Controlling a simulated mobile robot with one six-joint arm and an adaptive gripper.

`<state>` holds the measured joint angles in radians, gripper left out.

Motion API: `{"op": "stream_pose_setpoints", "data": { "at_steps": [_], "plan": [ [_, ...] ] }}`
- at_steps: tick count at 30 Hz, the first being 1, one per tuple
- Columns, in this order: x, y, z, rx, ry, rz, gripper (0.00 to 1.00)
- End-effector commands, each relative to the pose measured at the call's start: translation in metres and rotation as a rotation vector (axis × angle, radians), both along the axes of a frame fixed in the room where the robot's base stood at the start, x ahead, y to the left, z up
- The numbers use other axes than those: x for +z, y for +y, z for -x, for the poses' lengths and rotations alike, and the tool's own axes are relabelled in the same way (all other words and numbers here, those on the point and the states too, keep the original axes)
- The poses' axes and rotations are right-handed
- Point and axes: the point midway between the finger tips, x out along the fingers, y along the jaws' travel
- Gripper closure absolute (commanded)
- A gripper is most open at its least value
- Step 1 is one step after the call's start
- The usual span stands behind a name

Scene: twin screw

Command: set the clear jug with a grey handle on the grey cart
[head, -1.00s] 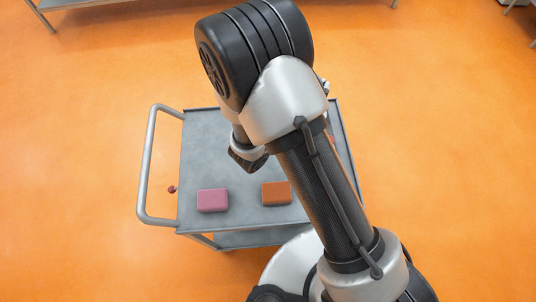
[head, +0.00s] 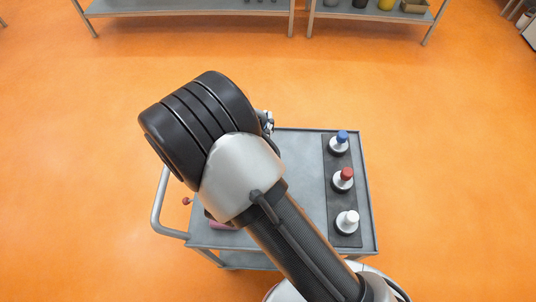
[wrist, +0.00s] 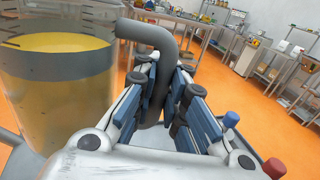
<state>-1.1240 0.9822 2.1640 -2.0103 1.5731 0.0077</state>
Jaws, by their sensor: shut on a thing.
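The clear jug (wrist: 55,85) with yellow liquid fills the left of the wrist view and looks roughly upright. My gripper (wrist: 162,88) is shut on its grey handle (wrist: 150,34). In the head view my arm hides the jug and nearly all of the gripper. The grey cart (head: 292,165) stands below and behind my arm, its top partly covered by the arm. I cannot tell whether the jug's base touches the cart.
A dark mat (head: 343,192) at the cart's right holds bottles with blue (head: 342,135), red (head: 346,174) and white (head: 350,217) caps. A pink block (head: 220,226) is mostly hidden by my arm. Grey shelves (head: 190,8) stand far back.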

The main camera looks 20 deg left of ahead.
Motion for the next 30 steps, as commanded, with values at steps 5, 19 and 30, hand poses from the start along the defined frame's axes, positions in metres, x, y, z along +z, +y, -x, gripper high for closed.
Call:
{"op": "stream_pose_setpoints", "data": {
  "at_steps": [5, 19, 30],
  "plan": [
    [-0.046, 0.0, 0.0, -0.001, -0.004, -0.001, 1.0],
    [-0.094, 0.0, -0.001, -0.001, -0.006, -0.005, 1.0],
    [-0.131, 0.0, 0.0, -0.001, -0.006, -0.006, 1.0]
  ]
}}
